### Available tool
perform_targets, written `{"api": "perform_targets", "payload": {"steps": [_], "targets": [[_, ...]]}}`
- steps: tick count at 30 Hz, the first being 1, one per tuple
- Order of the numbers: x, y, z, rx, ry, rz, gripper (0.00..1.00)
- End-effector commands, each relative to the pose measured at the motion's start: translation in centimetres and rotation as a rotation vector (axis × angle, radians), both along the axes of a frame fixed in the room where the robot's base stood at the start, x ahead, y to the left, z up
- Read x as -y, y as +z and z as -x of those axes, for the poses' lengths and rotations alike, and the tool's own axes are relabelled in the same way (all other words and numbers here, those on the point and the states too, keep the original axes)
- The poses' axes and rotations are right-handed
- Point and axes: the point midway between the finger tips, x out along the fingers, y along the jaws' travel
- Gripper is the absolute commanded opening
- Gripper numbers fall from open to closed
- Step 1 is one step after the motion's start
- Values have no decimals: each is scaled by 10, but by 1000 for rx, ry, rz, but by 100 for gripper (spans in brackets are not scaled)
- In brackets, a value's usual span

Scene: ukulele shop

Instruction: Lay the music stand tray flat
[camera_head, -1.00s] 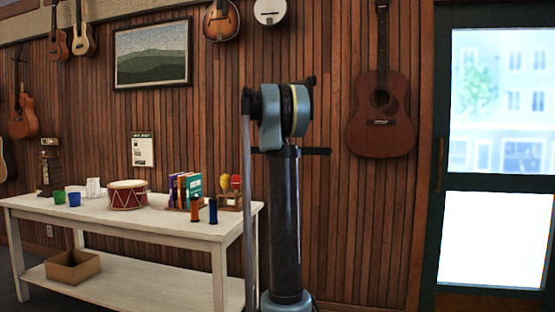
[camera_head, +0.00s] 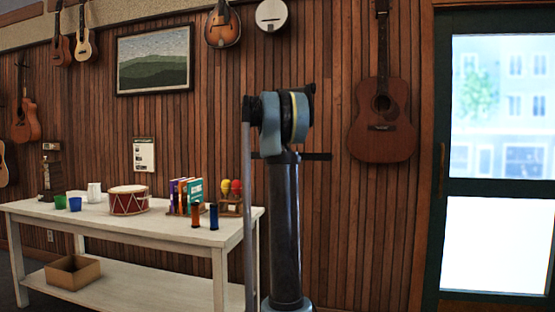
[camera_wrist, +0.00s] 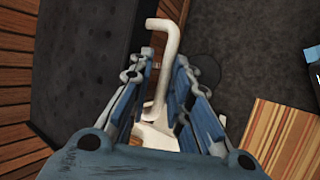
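In the wrist view, a cream bent rod (camera_wrist: 166,58), like a handle, stands between the two fingers of my gripper (camera_wrist: 161,75). The fingers are apart, one on each side of the rod, with narrow gaps showing. The lower end of the rod joins a pale part partly hidden by the gripper. A large dark panel (camera_wrist: 80,70) with a rounded edge lies to the left; it may be the music stand tray, but I cannot tell for sure. No music stand is clear in the head view, and my gripper does not show there.
In the head view, a white table (camera_head: 130,227) holds a drum (camera_head: 128,200), books (camera_head: 186,193) and cups. A cardboard box (camera_head: 73,270) sits on its lower shelf. Guitars hang on the wooden wall. A glass door (camera_head: 500,160) is at the right. Dark carpet (camera_wrist: 235,60) shows in the wrist view.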

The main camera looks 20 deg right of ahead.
Motion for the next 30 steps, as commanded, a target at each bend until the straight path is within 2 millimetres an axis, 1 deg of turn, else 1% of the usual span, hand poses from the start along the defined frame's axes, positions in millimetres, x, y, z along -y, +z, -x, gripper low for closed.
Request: {"api": "perform_targets", "payload": {"steps": [4, 7, 21, 25, 30], "targets": [[-2, 3, 1, -1, 0, -1, 18], [-7, 10, 3, -1, 0, -1, 18], [-56, 75, 19, -1, 1, 0, 18], [-65, 86, 22, -1, 2, 0, 18], [-70, 92, 24, -1, 0, -1, 18]]}}
